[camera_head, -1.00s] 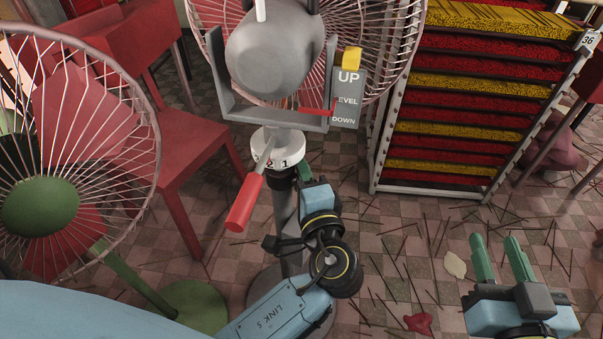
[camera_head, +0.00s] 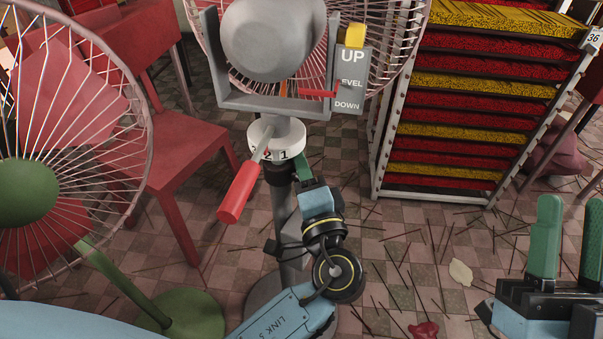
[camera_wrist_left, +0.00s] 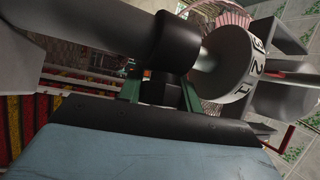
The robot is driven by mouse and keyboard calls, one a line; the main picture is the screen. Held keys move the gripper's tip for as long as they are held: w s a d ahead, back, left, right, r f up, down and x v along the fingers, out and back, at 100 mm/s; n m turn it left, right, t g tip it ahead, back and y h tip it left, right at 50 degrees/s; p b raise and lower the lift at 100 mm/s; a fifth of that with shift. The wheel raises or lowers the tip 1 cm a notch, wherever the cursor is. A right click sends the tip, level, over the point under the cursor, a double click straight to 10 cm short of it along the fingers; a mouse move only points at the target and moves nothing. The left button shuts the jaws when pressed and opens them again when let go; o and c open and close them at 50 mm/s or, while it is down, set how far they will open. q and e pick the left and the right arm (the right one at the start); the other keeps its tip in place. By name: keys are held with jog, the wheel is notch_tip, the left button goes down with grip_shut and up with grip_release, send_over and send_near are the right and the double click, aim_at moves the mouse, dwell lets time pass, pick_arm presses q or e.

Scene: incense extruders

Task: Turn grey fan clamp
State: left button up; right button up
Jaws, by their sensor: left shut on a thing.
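The grey fan (camera_head: 272,45) stands centre-top in the head view, its head in a U-shaped bracket. Below are a white numbered collar (camera_head: 276,138) and a black clamp (camera_head: 279,172) around the grey post. A red-handled lever (camera_head: 241,192) slants down and left from the collar. My left gripper (camera_head: 302,172) is at the clamp's right side. In the left wrist view its green fingers straddle a dark clamp part (camera_wrist_left: 159,88), shut on it; their contact is partly hidden. The white collar (camera_wrist_left: 228,68) is beside it. My right gripper (camera_head: 568,240) is open and empty at lower right.
A pink-and-green fan (camera_head: 30,190) stands at left, near a red chair (camera_head: 180,145). A rack (camera_head: 480,120) of red and yellow incense stands at right. A plate (camera_head: 350,80) reads UP, LEVEL, DOWN. Loose sticks litter the checked floor.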

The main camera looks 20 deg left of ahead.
jog(key=shift+r, duration=0.1)
pick_arm(q)
jog(key=o, duration=1)
